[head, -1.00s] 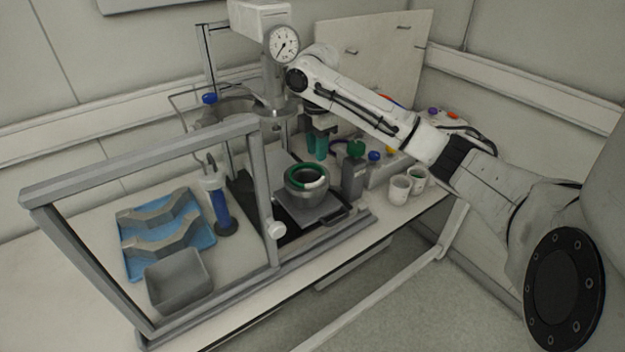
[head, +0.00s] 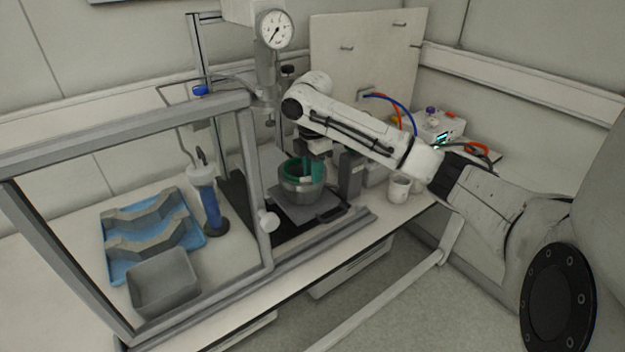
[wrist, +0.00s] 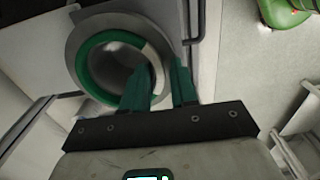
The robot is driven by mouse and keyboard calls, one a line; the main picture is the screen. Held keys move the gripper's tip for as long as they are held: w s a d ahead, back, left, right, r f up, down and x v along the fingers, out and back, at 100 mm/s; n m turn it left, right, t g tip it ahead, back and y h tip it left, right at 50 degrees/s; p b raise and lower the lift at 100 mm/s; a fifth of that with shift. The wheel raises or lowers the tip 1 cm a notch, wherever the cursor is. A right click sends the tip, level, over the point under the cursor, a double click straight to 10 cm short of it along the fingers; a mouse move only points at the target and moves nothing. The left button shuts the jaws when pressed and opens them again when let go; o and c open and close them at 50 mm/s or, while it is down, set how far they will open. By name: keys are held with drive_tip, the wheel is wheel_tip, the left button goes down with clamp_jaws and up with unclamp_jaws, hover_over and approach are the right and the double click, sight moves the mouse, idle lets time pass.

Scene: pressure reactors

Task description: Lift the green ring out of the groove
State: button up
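The green ring (wrist: 96,62), with a pale section on its right side, lies in the top of the grey metal vessel (head: 300,188). In the head view the green ring (head: 289,168) shows only at its left part; my fingers hide the rest. My gripper (head: 312,172) points down at the vessel's top. In the wrist view the green fingers of my gripper (wrist: 164,82) are apart with a narrow gap. One finger is over the ring's opening and the other over the vessel's right edge, near the pale section. I cannot tell whether they touch the ring.
The vessel stands on a grey plate (head: 325,208) inside a metal frame (head: 252,185). A pressure gauge (head: 274,30) hangs above on a column. White cups (head: 399,188) stand to the right. A blue tray (head: 120,268) and grey bin (head: 163,283) lie left.

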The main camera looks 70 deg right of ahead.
clamp_jaws()
idle(0.5)
wheel_tip(320, 180, up, 7)
drive_tip(key=p, duration=0.6)
drive_tip(key=shift+r, duration=0.1)
